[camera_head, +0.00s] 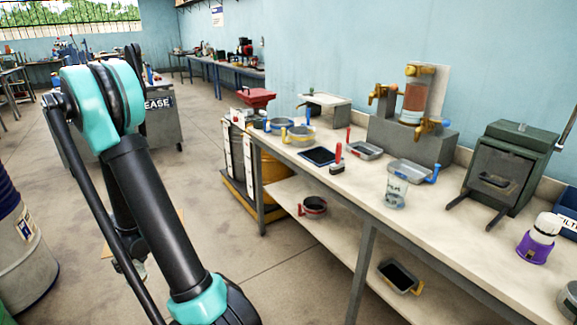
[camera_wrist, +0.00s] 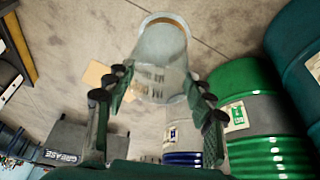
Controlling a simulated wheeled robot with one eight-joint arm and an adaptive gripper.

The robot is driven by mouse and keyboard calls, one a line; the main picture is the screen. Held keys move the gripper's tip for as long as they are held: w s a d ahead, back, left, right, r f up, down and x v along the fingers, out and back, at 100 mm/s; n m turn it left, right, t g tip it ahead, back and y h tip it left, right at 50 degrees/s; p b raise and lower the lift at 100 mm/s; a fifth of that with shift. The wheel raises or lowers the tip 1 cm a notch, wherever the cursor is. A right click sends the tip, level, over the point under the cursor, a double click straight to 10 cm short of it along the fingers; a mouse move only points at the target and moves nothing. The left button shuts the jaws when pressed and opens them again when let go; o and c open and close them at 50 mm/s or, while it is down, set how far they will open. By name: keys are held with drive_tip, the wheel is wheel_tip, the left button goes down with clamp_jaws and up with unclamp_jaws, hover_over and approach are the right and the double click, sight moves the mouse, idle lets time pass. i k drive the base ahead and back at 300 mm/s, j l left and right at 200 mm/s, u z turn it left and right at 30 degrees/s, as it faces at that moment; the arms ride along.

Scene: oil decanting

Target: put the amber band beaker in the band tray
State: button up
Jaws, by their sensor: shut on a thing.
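My gripper (camera_wrist: 155,90) is shut on a clear glass beaker (camera_wrist: 162,60) in the wrist view. An amber-brown ring shows at its far end, and faint markings run along its side. The beaker is held over the floor, away from the bench. In the head view my arm hides most of the gripper, at the lower left. On the bench stand a grey tray with a red handle (camera_head: 365,149) and a grey tray with a blue handle (camera_head: 411,171). I cannot tell which is the band tray.
Another clear beaker (camera_head: 396,188) with a bluish base stands on the bench (camera_head: 345,190). Green drums (camera_wrist: 245,85) stand near the gripper.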

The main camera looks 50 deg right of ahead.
sight(409, 173)
drive_tip(key=z, duration=1.75)
